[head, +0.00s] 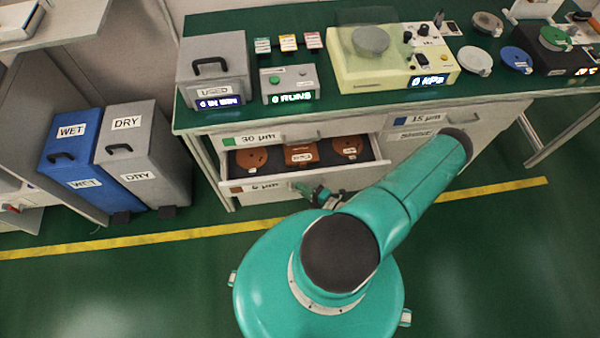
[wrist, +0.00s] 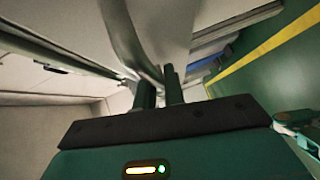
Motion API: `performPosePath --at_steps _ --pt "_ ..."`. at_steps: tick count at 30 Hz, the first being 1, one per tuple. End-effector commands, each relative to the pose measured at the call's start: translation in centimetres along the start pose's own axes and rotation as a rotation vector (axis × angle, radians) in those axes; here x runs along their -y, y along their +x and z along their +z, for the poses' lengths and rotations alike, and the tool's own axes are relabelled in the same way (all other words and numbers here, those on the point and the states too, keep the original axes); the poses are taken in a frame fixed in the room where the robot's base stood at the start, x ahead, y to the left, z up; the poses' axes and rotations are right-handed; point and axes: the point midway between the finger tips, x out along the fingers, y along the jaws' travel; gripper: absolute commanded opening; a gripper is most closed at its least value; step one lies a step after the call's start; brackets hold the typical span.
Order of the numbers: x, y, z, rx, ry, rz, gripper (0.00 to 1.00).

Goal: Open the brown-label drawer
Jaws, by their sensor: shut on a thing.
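The brown-label drawer (head: 263,184) is pulled out from the bench in the head view. Its front carries a small brown square and a label that seems to read "6 µm". Brown discs (head: 252,158) and a brown labelled piece (head: 301,154) lie inside it. My gripper (head: 318,195) is at the right part of the drawer front. In the wrist view my gripper's two dark fingers (wrist: 160,90) are close together on a curved grey handle (wrist: 133,38). The exact contact at the fingertips is partly hidden.
The green-label "30 µm" drawer (head: 285,136) above and the blue-label drawer (head: 440,121) at right look closed. Wet (head: 72,150) and dry (head: 140,155) bins stand at left. Machines, including a yellow one (head: 395,75), stand on the bench. Green floor in front is open.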

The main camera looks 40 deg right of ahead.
Motion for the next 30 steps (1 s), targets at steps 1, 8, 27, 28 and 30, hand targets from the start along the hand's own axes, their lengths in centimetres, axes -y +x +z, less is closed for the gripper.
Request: performPosePath --at_steps 1,8,27,28,30 --pt "0.2 -0.8 -0.9 -0.001 0.004 0.001 0.00" --pt "0.9 -3.5 -3.6 -0.001 0.003 0.002 0.00" --pt "1.3 -4.8 -4.9 -0.002 0.000 0.003 0.15" --pt "1.3 -4.8 -4.9 -0.002 0.000 0.003 0.21" --pt "1.3 -4.8 -4.9 -0.002 0.000 0.002 0.32"
